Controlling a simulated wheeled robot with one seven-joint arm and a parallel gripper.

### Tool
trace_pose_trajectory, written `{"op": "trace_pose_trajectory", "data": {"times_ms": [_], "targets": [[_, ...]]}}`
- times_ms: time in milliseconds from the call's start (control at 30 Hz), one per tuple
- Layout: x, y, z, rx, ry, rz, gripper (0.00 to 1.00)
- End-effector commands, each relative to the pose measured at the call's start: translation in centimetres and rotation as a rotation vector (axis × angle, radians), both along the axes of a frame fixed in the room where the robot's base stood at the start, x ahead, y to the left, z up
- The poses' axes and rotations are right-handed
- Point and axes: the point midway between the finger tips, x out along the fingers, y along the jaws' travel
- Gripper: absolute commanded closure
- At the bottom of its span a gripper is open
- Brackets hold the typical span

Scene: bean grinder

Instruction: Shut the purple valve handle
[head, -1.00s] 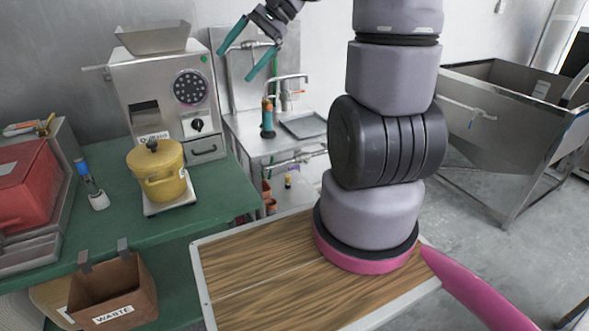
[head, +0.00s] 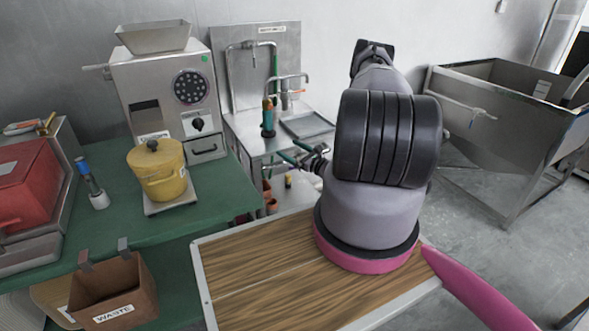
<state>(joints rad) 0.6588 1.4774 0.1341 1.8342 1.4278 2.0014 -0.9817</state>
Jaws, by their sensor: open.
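I cannot make out a purple valve handle for certain. A tiny dark purple spot shows on a small item (head: 288,181) beneath the steel sink, too small to identify. My gripper (head: 285,147) has teal fingers, spread apart with nothing visible between them. It points left in front of the sink unit (head: 245,129), low by its front edge. Whether it touches anything there is unclear. My arm hides the area to the right of the gripper.
A steel grinder (head: 166,92) and yellow pot (head: 157,170) stand on the green table (head: 115,215). The sink has a tall tap (head: 274,65) and a green bottle-like item (head: 268,118). A waste box (head: 113,290) hangs at front left. A large steel bin (head: 500,115) stands right.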

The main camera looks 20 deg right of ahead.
Motion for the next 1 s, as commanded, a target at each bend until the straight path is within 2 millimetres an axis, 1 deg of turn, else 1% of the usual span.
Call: {"op": "trace_pose_trajectory", "data": {"times_ms": [33, 100, 200, 300, 400, 467, 567, 800, 900, 1000], "targets": [[-1.2, -1.0, -3.1, 0.029, 0.027, -0.075, 0.00], [-2.5, -2.2, -6.3, 0.051, 0.054, -0.169, 0.00], [-4.2, -3.3, -9.7, 0.071, 0.085, -0.271, 0.00], [-5.4, -3.9, -11.8, 0.081, 0.105, -0.333, 0.00], [-5.7, -4.1, -12.6, 0.083, 0.114, -0.358, 0.00], [-5.3, -4.2, -12.8, 0.083, 0.114, -0.363, 0.00], [-4.0, -4.1, -12.7, 0.081, 0.113, -0.360, 0.00], [0.7, -3.9, -12.6, 0.080, 0.112, -0.359, 0.00], [2.3, -3.8, -12.6, 0.082, 0.112, -0.358, 0.00], [3.6, -3.8, -12.6, 0.082, 0.112, -0.359, 0.00]]}}
